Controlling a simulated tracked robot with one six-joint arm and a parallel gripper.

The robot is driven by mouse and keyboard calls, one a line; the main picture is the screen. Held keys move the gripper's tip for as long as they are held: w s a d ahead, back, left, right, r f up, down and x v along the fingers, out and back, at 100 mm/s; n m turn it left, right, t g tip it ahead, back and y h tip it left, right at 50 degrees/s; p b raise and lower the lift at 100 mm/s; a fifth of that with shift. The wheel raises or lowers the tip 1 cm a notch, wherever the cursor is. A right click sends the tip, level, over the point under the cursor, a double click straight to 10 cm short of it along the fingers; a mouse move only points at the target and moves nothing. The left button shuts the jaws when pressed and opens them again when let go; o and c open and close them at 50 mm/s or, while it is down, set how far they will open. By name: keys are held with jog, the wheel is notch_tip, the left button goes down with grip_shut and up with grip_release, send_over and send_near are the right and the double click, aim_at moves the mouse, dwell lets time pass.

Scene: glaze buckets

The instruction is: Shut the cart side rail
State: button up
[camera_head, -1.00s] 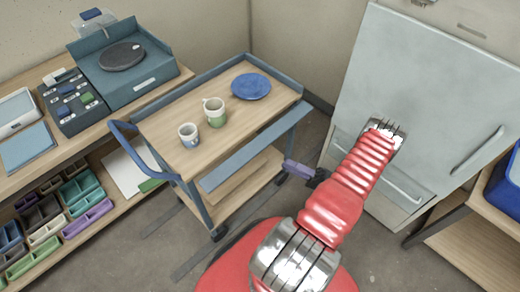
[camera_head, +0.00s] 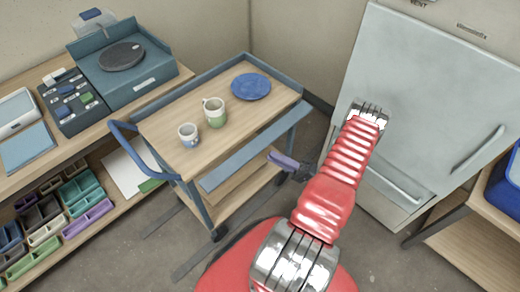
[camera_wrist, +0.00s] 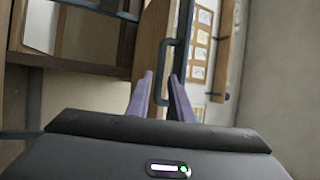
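The cart (camera_head: 166,118) stands at the middle left with a wooden top and a blue-grey frame. Its side rail (camera_head: 255,147) is a long flat blue-grey panel along the near long side, sticking outward from the edge of the top rather than standing up like the far rim. My gripper (camera_head: 276,158), with purple fingers, is beside and slightly below the rail's right half; I cannot tell whether it touches. In the wrist view the two fingers (camera_wrist: 161,88) are apart with nothing clearly between them. I cannot surely pick out the rail in that view.
On the cart top stand a blue plate (camera_head: 251,86), a green-white mug (camera_head: 214,113) and a blue-white cup (camera_head: 188,135). A bench with trays (camera_head: 82,190) is at the left. A grey cabinet (camera_head: 425,95) is at the right. Floor is open in front.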

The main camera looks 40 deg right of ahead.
aim_at(260, 150)
jog(key=x, duration=0.7)
jog(key=shift+w, duration=0.1)
grip_shut()
